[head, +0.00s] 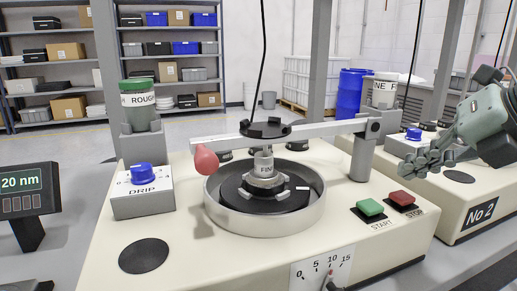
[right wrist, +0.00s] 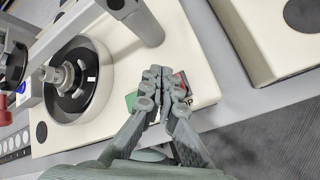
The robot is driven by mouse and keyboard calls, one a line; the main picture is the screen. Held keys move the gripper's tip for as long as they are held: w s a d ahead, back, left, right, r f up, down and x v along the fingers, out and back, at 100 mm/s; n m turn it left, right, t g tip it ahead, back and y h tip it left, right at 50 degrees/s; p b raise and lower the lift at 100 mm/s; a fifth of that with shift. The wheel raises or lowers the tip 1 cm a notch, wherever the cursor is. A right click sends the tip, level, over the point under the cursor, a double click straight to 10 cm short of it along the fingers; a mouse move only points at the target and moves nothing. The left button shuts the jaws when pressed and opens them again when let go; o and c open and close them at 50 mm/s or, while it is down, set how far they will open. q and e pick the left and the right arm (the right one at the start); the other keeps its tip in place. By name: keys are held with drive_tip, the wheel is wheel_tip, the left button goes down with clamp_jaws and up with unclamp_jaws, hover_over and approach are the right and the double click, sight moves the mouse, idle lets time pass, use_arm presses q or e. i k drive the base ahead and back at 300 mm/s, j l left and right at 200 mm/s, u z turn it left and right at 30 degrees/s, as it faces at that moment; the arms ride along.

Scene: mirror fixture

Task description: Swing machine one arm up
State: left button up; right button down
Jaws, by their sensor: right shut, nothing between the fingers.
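Machine one is the near cream machine (head: 110,240). Its grey swing arm (head: 325,130) lies about level across the round bowl (head: 225,220), from a post (head: 364,150) at the right to a red ball knob (head: 205,160) at the left. A black round weight (head: 265,129) sits on the arm, above a metal piece (head: 265,178) on the black disc. My right gripper (head: 410,168) is right of the post, clear of the arm and knob. In the right wrist view its fingers (right wrist: 162,85) are together and empty, overlapping the start and stop buttons. My left gripper is not in view.
Green START (head: 369,207) and red STOP (head: 401,198) buttons sit at the front right. A ROUGH bottle (head: 138,100) and a DRIP box (head: 142,193) stand at the left. Machine No 2 (head: 480,212) stands to the right. A black cable (head: 262,60) rises above the weight.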

sight(206, 163)
drive_tip(key=k+l, duration=0.3)
drive_tip(key=k, duration=0.15)
drive_tip(key=k+l, duration=0.3)
drive_tip(key=k, duration=0.15)
